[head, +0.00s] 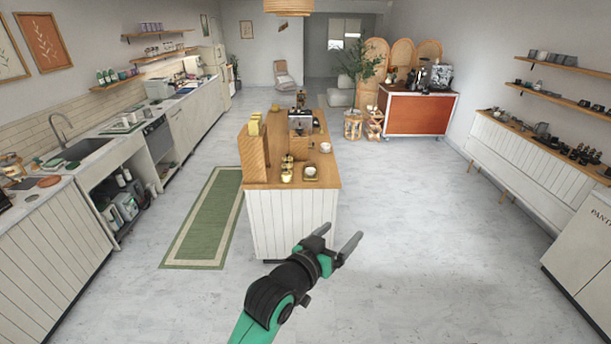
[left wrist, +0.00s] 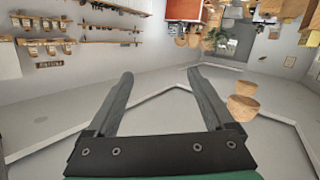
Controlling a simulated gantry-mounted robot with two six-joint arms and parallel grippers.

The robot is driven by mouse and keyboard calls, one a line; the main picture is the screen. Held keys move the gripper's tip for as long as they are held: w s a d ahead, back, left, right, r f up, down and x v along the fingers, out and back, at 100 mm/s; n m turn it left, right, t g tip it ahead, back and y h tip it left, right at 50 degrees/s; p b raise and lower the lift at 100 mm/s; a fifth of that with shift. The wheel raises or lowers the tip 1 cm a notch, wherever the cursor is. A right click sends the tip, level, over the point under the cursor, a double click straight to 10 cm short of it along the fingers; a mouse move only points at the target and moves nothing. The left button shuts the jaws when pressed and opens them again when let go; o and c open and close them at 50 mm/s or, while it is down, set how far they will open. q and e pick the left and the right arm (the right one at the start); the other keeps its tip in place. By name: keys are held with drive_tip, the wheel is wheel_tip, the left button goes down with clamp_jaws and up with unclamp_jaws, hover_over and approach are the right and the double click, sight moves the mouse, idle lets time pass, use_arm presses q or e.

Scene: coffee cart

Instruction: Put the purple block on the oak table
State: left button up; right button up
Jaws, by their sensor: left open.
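I see no purple block in either view. No separate table that I can name as the oak table shows; a central island with a wooden top (head: 322,172) and white panelled sides stands in the middle of the room. My left gripper (head: 342,233) is open and empty, in front of the island's near right corner. In the left wrist view the two grey fingers of this gripper (left wrist: 160,74) are spread apart with nothing between them. My right gripper is not in view.
A counter with a sink (head: 82,150) runs along the left wall, beside a green rug (head: 205,222). A red-orange cart (head: 416,115) stands at the back right. A white panelled counter (head: 530,165) lines the right wall. The floor (head: 430,230) right of the island is clear.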

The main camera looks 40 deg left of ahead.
use_arm(q)
drive_tip(key=s+d+r+m+t+h, duration=0.1)
drive_tip(key=s+d+r+t, duration=0.15)
drive_tip(key=r, duration=0.75)
drive_tip(key=s+d+r+m+t, duration=0.1)
drive_tip(key=s+d+r+t, duration=0.15)
drive_tip(key=r, duration=0.85)
drive_tip(key=s+d+r+m+t+h, duration=0.2)
drive_tip(key=s+r+t, duration=0.4)
drive_tip(key=s+r, duration=0.9)
drive_tip(key=shift+s+d+r+t, duration=0.15)
drive_tip(key=shift+d+r+t, duration=0.15)
drive_tip(key=shift+d+r, duration=0.3)
